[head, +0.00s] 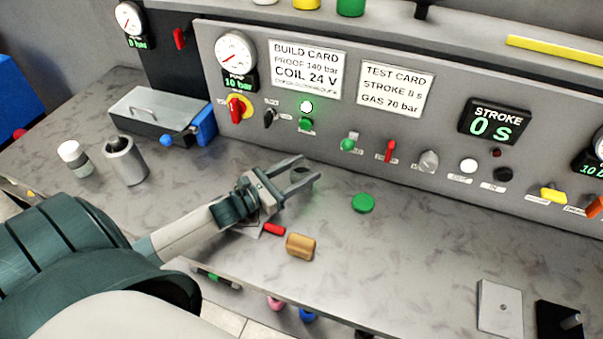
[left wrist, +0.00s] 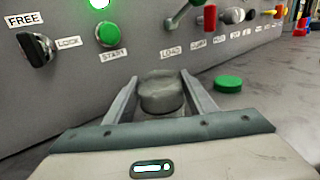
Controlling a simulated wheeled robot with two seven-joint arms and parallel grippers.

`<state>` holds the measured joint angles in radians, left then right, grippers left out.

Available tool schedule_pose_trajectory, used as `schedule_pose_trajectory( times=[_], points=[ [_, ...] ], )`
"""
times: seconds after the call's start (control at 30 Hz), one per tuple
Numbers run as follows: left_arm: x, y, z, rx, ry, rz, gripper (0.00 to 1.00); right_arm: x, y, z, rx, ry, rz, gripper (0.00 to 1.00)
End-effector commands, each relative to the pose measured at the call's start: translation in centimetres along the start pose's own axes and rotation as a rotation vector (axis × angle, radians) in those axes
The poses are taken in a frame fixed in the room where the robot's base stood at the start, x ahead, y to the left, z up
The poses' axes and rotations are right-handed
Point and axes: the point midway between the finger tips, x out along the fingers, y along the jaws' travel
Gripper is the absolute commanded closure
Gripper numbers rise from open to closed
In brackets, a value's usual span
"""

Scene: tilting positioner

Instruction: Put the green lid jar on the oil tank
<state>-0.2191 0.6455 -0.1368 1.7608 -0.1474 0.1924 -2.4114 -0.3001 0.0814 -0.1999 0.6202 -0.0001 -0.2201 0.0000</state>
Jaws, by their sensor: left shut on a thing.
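My left gripper (head: 304,173) is low over the bench in front of the console. It is shut on a grey round-topped cylinder (left wrist: 161,92), which stands between the fingers in the left wrist view. In the head view the fingers mostly hide this cylinder. A flat green disc like a lid (head: 362,203) lies on the bench right of the gripper; it also shows in the left wrist view (left wrist: 228,84). A green-coloured container (head: 350,6) stands on the console's top, cut off by the frame edge. A grey box with a handle (head: 150,104), possibly the oil tank, stands at the back left.
A grey cup-like cylinder (head: 125,162) and a small white-topped jar (head: 75,158) stand at the left. A tan block (head: 300,245) and a red piece (head: 274,229) lie near the front edge. The console panel (head: 440,125) bounds the back.

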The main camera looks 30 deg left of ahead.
Motion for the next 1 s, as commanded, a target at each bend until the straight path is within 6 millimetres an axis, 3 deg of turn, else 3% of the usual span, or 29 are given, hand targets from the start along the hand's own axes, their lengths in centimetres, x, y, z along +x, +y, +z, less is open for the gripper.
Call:
schedule_pose_trajectory(
  times=[0.27, 0.7, 1.0],
  points=[
    [0.0, 0.0, 1.8, 0.003, -0.002, -0.002, 0.77, 0.6, 0.0, 0.0, 0.000, 0.000, 0.000, 0.35],
    [0.0, 0.0, 8.5, 0.004, -0.002, -0.002, 0.77, 2.4, -0.3, 0.1, 0.001, 0.001, -0.002, 0.35],
    [0.0, 0.1, 10.0, 0.001, -0.001, 0.001, 0.77, 2.6, -0.3, 0.2, 0.001, 0.001, -0.003, 0.35]
  ],
)
